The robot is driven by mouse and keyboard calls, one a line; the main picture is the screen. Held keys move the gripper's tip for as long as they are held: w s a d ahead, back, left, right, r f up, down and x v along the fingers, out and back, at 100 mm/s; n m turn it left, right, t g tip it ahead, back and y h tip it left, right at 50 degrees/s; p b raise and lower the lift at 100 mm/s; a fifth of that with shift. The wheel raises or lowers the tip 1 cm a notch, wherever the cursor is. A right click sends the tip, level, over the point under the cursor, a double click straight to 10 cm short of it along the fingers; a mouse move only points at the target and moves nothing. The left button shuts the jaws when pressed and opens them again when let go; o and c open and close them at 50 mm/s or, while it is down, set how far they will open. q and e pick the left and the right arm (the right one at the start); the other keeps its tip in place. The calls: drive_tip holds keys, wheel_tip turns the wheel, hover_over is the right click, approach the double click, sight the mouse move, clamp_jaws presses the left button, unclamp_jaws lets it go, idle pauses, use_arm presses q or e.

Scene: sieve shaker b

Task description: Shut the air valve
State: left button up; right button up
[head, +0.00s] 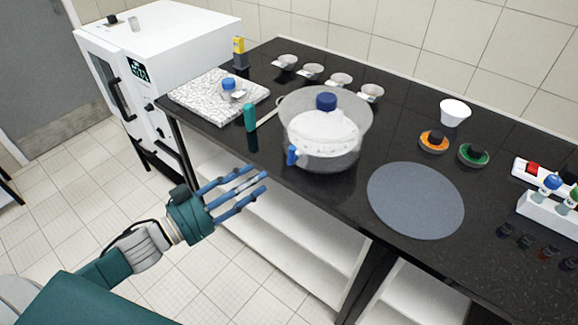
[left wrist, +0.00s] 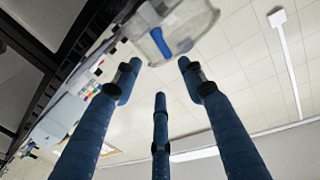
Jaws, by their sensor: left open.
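A clear round vessel (head: 355,148) with a white perforated plate inside and a blue knob (head: 326,101) on top stands near the bench's front edge. The blue air valve handle (head: 292,155) sticks out at its front left, looking roughly upright. My left gripper (head: 256,176) is open and empty, in front of the bench edge, left of and apart from the valve, fingers pointing toward it. In the left wrist view, the vessel (left wrist: 206,18) and the blue handle (left wrist: 160,43) show beyond the spread fingers (left wrist: 160,73). My right gripper is not seen.
The black bench (head: 345,200) holds a grey round mat (head: 415,199) right of the vessel. Several small dishes stand behind. A white oven (head: 165,50) stands at far left.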

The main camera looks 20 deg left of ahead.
sight(291, 156)
use_arm(q)
drive_tip(key=p+x, duration=0.2)
drive_tip(key=x, duration=0.8)
drive_tip(key=shift+w+a, duration=0.1)
drive_tip(key=shift+w, duration=0.35)
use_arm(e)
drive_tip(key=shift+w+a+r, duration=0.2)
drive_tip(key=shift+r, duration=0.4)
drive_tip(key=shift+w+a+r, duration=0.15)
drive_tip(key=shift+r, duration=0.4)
use_arm(q)
clamp_jaws()
